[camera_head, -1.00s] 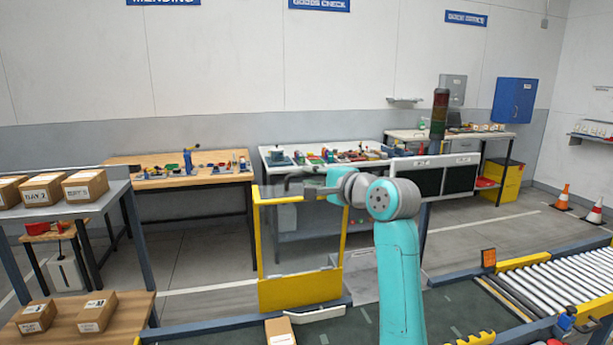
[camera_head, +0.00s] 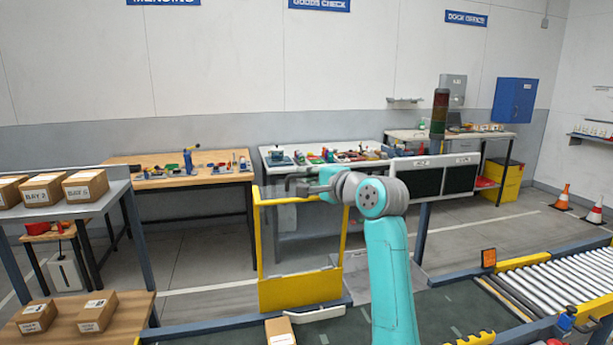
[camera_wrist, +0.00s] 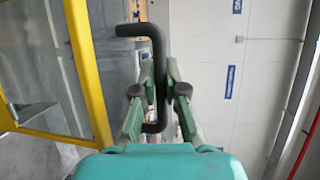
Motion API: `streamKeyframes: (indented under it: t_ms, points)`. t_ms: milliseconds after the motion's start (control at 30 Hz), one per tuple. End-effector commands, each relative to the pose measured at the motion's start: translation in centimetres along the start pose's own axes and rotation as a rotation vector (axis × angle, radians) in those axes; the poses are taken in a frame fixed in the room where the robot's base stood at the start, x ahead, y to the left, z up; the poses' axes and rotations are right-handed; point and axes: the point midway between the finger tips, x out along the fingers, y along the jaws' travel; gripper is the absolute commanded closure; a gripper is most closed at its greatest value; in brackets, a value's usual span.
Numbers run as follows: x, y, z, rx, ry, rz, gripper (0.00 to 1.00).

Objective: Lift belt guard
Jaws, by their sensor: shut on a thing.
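The belt guard (camera_head: 300,291) is a yellow frame with a clear upper panel and a solid yellow lower panel. It stands upright at the belt's far edge in the head view. Its yellow edge (camera_wrist: 85,70) also shows at the left of the wrist view. A dark bent handle (camera_wrist: 157,50) sits beside it in the wrist view, with its ends pointing toward the guard. My gripper (camera_wrist: 160,85) is shut on this handle, one finger on each side. In the head view my gripper (camera_head: 292,187) is at the guard's top, small and partly blended with the bench behind.
The dark belt (camera_head: 450,312) runs in front, with a carton (camera_head: 280,331) near the guard. Rollers (camera_head: 560,283) lie to the right. A shelf with boxes (camera_head: 85,184) stands left. Workbenches (camera_head: 185,178) stand behind, with open floor between.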

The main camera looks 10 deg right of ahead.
Motion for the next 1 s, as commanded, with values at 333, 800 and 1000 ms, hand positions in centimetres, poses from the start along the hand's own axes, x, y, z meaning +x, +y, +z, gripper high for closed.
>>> streamKeyframes:
  t_ms: [333,800,1000]
  points:
    - [-3.6,1.8,1.5,-0.045,-0.003,-0.110,1.00]
    - [-4.9,2.3,2.0,-0.063,-0.002,-0.152,1.00]
    - [-4.9,2.3,2.0,-0.063,-0.002,-0.152,0.78]
